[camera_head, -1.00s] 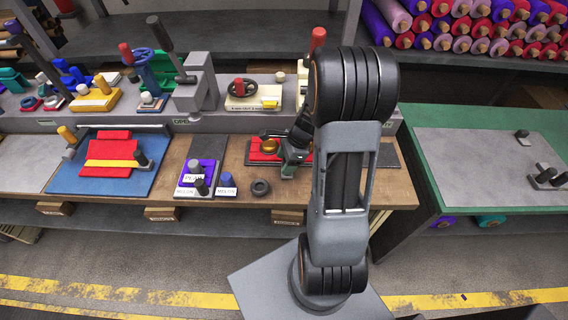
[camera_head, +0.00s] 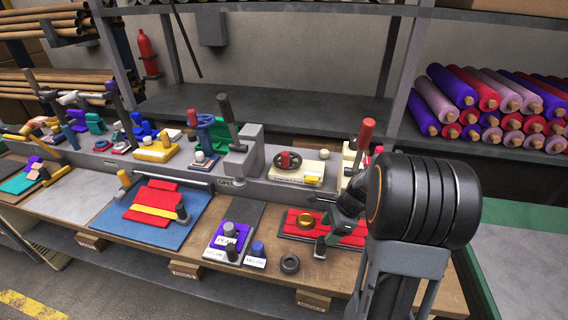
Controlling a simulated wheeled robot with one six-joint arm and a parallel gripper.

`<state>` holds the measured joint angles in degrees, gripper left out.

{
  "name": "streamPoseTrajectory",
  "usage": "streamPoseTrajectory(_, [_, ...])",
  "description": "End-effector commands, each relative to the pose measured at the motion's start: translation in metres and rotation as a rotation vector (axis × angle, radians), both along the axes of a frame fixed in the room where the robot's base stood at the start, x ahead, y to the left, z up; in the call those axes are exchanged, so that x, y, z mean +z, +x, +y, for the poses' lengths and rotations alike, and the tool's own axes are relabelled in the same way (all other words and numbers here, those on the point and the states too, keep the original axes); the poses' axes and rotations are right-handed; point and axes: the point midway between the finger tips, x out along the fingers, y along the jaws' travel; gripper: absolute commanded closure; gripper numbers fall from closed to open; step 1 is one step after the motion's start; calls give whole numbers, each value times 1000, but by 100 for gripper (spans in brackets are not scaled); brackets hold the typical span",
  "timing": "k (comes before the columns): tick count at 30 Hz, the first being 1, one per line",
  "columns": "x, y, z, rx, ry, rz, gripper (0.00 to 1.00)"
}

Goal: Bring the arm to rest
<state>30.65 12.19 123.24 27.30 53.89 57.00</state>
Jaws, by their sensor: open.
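My arm's large black joint and grey link fill the lower right of the head view. My gripper (camera_head: 330,226), dark with green parts, shows small to the left of that joint. It hangs over the right part of a red felt piece (camera_head: 345,234) on the bench. It is open, and I see nothing held in it. The joint hides part of my wrist. A brass ring (camera_head: 305,220) lies on the red felt just left of the gripper. I cannot tell whether the fingertips touch the felt or the dark peg there.
A grey ledge behind carries levers and a handwheel (camera_head: 287,160). Felt rolls (camera_head: 490,100) are stacked at right.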

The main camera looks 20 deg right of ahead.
Motion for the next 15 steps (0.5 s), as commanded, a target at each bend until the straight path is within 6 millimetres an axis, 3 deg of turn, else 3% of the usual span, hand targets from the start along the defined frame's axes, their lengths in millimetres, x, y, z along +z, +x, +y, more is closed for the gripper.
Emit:
streamPoseTrajectory(5, [7, -1, 6, 59, -23, -24, 40])
streamPoseTrajectory(8, [23, -4, 21, 206, -81, -79, 40])
streamPoseTrajectory(15, [83, -36, 77, 894, -347, -311, 40])
